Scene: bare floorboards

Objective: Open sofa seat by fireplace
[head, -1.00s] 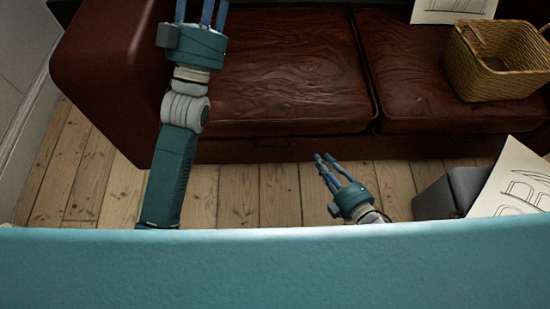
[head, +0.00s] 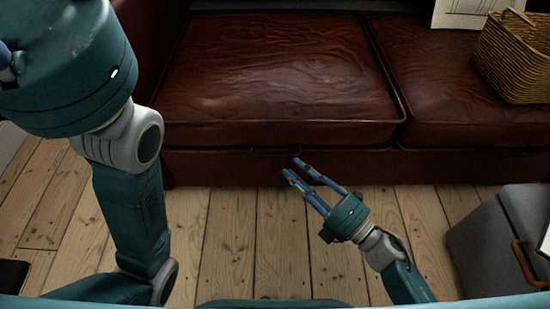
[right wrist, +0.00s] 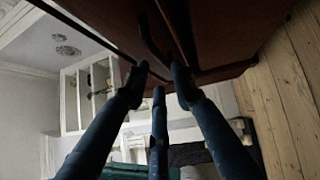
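The dark red leather sofa has a left seat (head: 280,75) and a right seat (head: 445,85) in the head view. Both seats look closed. A dark handle (head: 275,152) is on the front below the left seat; a bar-like handle (right wrist: 152,38) also shows in the right wrist view. My right gripper (head: 293,170) is just below and in front of the left seat's handle, its blue fingers (right wrist: 158,98) spread and empty. Contact with the handle cannot be told. My left gripper (head: 8,62) is mostly cut off at the left edge.
A wicker basket (head: 515,58) and a paper sheet (head: 465,12) are on the right seat. A grey box (head: 495,240) with a brown handle stands on the floor at right. Bare floorboards (head: 235,235) lie before the sofa. No fireplace is identifiable.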

